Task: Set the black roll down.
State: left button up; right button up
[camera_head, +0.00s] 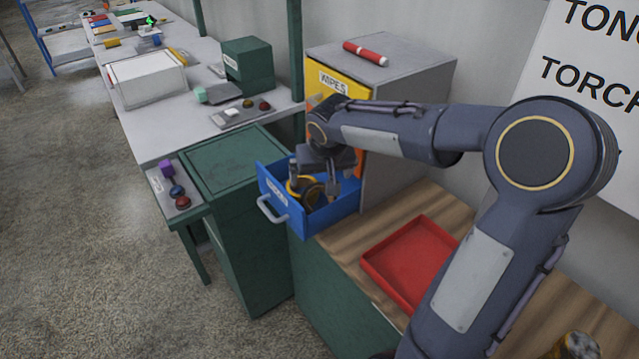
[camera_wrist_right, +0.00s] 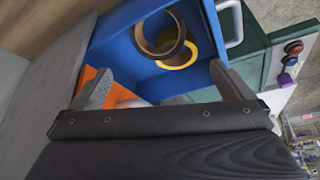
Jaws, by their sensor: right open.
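The open blue drawer (camera_head: 346,201) holds a dark roll (camera_head: 313,195) and a yellow roll (camera_head: 294,188). In the right wrist view, the dark roll (camera_wrist_right: 147,50) has a brownish inside and leans over the yellow roll (camera_wrist_right: 184,61), overlapping it, in the blue drawer (camera_wrist_right: 112,42). My right gripper (camera_head: 313,181) is over the drawer, pointing down, with its fingers apart. In the right wrist view, the right gripper (camera_wrist_right: 160,75) has nothing between its fingertips; the rolls show beyond them. My left gripper is not in view.
The grey cabinet (camera_head: 405,95) stands right beside the drawer, with a yellow WIPES drawer front (camera_head: 340,88) and a red cylinder (camera_head: 366,53) on top. A red tray (camera_head: 408,262) lies empty on the wooden top. A green cabinet (camera_head: 235,162) stands left of the drawer.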

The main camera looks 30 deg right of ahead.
jog(key=s+a+y, duration=0.1)
jog(key=s+a, duration=0.3)
jog(key=s, duration=0.4)
jog(key=s+a+n+y, duration=0.1)
jog(key=s+a, duration=0.3)
jog(key=s, duration=0.4)
jog(key=s+a+n+t+y, duration=0.1)
jog(key=s+a+y, duration=0.2)
jog(key=s, duration=0.5)
jog(key=shift+s+a+f, duration=0.2)
jog(key=shift+a, duration=0.25)
